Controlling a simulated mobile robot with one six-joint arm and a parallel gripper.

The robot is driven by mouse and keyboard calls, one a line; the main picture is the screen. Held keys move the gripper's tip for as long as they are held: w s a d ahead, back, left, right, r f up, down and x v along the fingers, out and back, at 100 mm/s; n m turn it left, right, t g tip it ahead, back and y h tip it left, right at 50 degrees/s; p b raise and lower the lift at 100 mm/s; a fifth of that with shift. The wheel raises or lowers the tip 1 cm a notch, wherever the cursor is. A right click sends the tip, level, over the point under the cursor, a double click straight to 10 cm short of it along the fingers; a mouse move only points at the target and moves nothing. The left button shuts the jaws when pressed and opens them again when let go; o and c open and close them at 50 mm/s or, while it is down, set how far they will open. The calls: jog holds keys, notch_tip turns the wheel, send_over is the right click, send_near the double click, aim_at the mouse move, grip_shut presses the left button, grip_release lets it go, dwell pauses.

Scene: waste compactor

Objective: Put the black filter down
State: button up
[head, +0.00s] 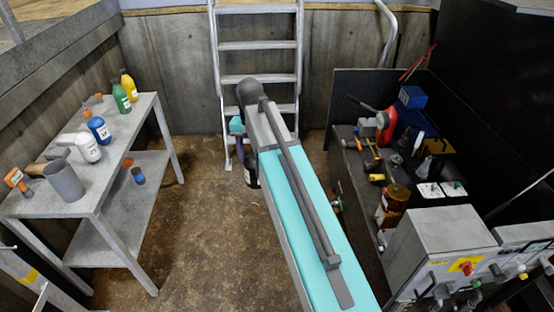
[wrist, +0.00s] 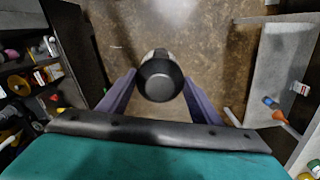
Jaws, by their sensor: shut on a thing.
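The black filter (wrist: 162,80) is a round dark cylinder in the middle of the wrist view, seen end-on with the floor behind it. My gripper (wrist: 158,88) is shut on it, with a purple finger on either side. In the head view the filter (head: 251,176) shows as a dark shape with a pale patch, partly hidden behind my teal arm. My gripper (head: 240,150) is mostly hidden there too. The filter appears held above the brown floor, apart from the tables.
A grey two-level table (head: 112,133) at left carries several bottles and a grey cup (head: 66,182); its lower shelf (head: 130,195) has free room. A ladder (head: 257,46) stands behind. A cluttered dark bench (head: 345,160) and grey control box (head: 437,238) are at right. The floor (head: 205,215) is clear.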

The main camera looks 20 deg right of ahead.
jog(key=shift+n, duration=0.6)
jog(key=shift+s+a+r, duration=0.1)
jog(key=shift+a+r, duration=0.2)
jog(key=shift+a, duration=0.45)
jog(key=shift+s+a+r, duration=0.1)
jog(key=shift+a+r, duration=0.2)
jog(key=shift+a, duration=0.4)
jog(key=shift+s+a+r, duration=0.1)
jog(key=shift+a+r, duration=0.2)
jog(key=shift+a, duration=0.45)
